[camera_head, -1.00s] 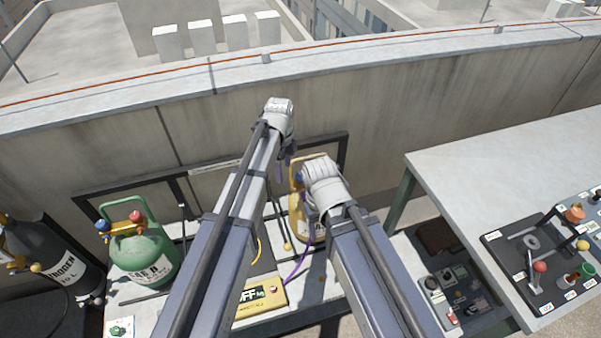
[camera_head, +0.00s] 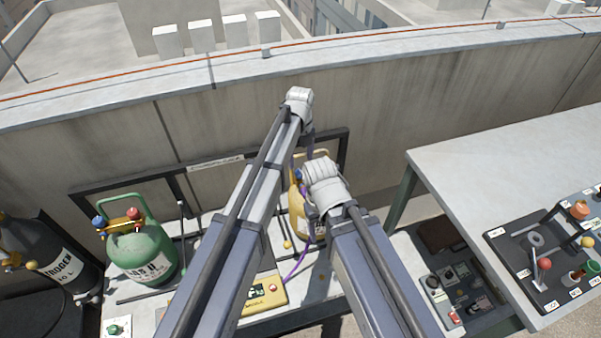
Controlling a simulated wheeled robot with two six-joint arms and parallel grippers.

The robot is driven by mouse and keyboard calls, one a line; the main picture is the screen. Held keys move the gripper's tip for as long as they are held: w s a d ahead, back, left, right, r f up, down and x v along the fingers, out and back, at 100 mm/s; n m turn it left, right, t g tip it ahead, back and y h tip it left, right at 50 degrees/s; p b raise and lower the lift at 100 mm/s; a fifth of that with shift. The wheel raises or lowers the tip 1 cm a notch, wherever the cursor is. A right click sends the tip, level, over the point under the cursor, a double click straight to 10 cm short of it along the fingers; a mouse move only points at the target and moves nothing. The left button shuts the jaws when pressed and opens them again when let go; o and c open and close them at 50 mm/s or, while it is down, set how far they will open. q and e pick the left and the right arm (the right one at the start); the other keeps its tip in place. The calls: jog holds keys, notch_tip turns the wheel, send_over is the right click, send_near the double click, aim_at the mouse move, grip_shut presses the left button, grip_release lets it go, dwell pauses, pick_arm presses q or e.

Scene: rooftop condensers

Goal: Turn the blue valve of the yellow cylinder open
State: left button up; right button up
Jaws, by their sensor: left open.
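The yellow cylinder (camera_head: 296,222) stands on the low bench against the wall, largely hidden behind my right wrist. A small patch of its blue valve (camera_head: 298,174) shows at its upper left. My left gripper (camera_head: 309,150) hangs from the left wrist, pointing down near the cylinder's top. It is open and looks empty; whether it touches the cylinder I cannot tell. My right gripper (camera_head: 309,203) is mostly hidden by its own wrist, in front of the cylinder, and its jaws cannot be made out.
A green cylinder (camera_head: 142,255) with blue and red valves and a dark nitrogen cylinder (camera_head: 62,262) stand at left. A yellow box (camera_head: 263,295) lies on the bench. A grey table (camera_head: 510,165) with a control panel (camera_head: 540,260) is at right. The wall (camera_head: 420,145) closes the back.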

aim_at(300, 171)
pick_arm(q)
notch_tip(300, 171, down, 6)
jog(key=b, duration=0.5)
jog(key=shift+r, duration=0.1)
grip_shut()
